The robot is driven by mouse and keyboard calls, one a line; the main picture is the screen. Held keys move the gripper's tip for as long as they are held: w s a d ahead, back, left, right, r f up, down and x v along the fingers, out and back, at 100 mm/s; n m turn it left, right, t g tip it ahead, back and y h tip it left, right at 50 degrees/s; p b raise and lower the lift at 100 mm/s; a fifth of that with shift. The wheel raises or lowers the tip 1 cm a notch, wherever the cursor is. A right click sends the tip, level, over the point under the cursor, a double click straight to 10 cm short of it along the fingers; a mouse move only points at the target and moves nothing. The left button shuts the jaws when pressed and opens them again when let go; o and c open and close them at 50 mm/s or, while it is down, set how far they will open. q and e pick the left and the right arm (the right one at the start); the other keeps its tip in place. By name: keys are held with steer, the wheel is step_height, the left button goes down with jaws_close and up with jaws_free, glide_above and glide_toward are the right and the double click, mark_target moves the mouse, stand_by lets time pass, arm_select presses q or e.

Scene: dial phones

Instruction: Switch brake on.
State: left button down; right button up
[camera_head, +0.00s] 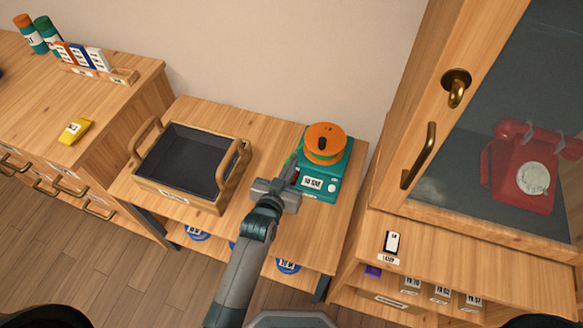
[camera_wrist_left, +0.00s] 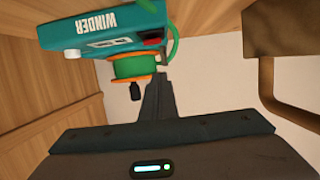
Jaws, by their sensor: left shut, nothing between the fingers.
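The teal winder (camera_head: 320,184) stands on the low wooden table, with an orange spool (camera_head: 325,140) and a black knob on top. In the left wrist view the winder (camera_wrist_left: 108,30) appears upside down, with its name on the side. A small red-and-black switch (camera_wrist_left: 151,38) shows on its body near a green loop (camera_wrist_left: 175,45); I cannot tell whether this is the brake or how it is set. My left gripper (camera_head: 293,172) is shut and empty, its tips close to the winder's left side. In the wrist view the fingers (camera_wrist_left: 159,80) point at the spool; contact is unclear. My right gripper is not in view.
A dark tray with wooden handles (camera_head: 144,180) stands left of the winder. A cabinet with a brass handle (camera_head: 418,156) and a red phone (camera_head: 520,172) behind glass rises at the right. A yellow object (camera_head: 75,131) lies on the left cabinet.

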arm_select(q)
steer(key=r+b+v, duration=0.1)
steer(key=v, duration=0.9)
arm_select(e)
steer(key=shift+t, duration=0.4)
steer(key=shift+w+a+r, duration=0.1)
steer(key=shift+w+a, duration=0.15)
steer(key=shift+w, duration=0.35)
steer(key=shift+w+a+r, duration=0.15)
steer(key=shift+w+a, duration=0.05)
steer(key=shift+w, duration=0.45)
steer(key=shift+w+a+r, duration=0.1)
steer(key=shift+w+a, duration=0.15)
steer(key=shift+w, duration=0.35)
arm_select(q)
steer(key=shift+w, duration=0.15)
